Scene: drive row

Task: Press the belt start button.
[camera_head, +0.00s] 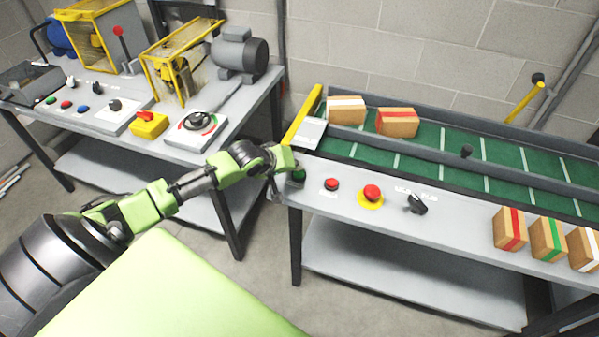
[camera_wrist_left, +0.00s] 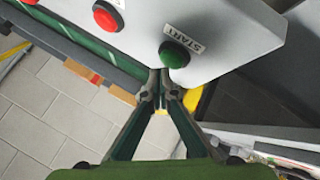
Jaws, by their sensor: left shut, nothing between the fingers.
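The belt start button is a green dome (camera_head: 299,176) at the left end of the conveyor's front panel. In the left wrist view the green button (camera_wrist_left: 174,54) shows beside a label reading START. My left gripper (camera_head: 278,172) is at the left end of the panel, right beside the green button. In the left wrist view its fingertips (camera_wrist_left: 161,88) are together, empty, and just below the button in the picture. I cannot tell whether they touch it. My right gripper is in neither view.
A red button (camera_head: 331,184), a red mushroom button on yellow (camera_head: 371,193) and a black knob (camera_head: 416,203) follow along the panel. Boxes (camera_head: 397,122) sit on the green belt (camera_head: 450,143), and several stand at the right front. A bench with machines (camera_head: 150,128) stands left.

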